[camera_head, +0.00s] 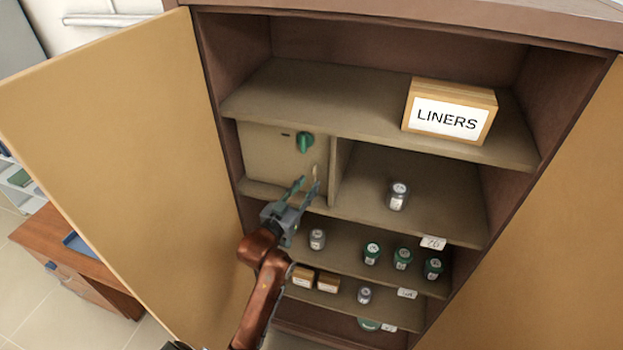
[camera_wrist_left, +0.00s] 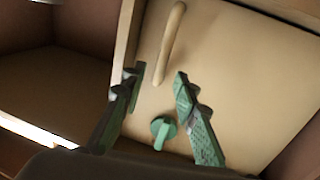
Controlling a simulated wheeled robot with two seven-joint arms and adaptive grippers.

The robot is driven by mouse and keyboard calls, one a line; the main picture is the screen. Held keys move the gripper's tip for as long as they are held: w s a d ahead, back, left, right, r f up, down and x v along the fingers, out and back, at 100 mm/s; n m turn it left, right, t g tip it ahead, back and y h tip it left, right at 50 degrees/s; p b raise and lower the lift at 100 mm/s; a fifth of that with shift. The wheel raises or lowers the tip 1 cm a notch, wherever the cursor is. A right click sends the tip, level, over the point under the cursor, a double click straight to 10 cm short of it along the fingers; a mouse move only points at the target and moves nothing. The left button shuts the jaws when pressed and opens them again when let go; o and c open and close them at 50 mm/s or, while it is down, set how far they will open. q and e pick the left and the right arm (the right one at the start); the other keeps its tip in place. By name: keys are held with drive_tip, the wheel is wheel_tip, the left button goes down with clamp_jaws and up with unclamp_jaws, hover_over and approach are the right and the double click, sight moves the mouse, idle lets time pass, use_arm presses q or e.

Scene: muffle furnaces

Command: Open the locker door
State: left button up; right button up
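The locker door (camera_head: 265,160) is a beige panel on the left of the cabinet's middle level, and it looks shut. It carries a green knob (camera_head: 305,142) and a pale upright handle (camera_head: 315,173) near its right edge. My left gripper (camera_head: 308,186) is in front of the door, just below the handle, open with nothing between its fingers. In the left wrist view the handle (camera_wrist_left: 170,45) lies beyond the open fingertips (camera_wrist_left: 159,76), apart from them as far as I can tell. The knob (camera_wrist_left: 163,132) shows between the fingers. My right gripper is in neither view.
The cabinet's left door (camera_head: 110,150) and right door (camera_head: 545,220) stand open. A LINERS box (camera_head: 447,113) is on the upper shelf. A grey-lidded jar (camera_head: 397,196) stands right of the locker. Several jars and small boxes fill the shelves below.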

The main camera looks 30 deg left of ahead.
sight(313, 179)
use_arm(q)
drive_tip(key=shift+w, duration=1.6)
drive_tip(key=shift+c, duration=0.2)
clamp_jaws()
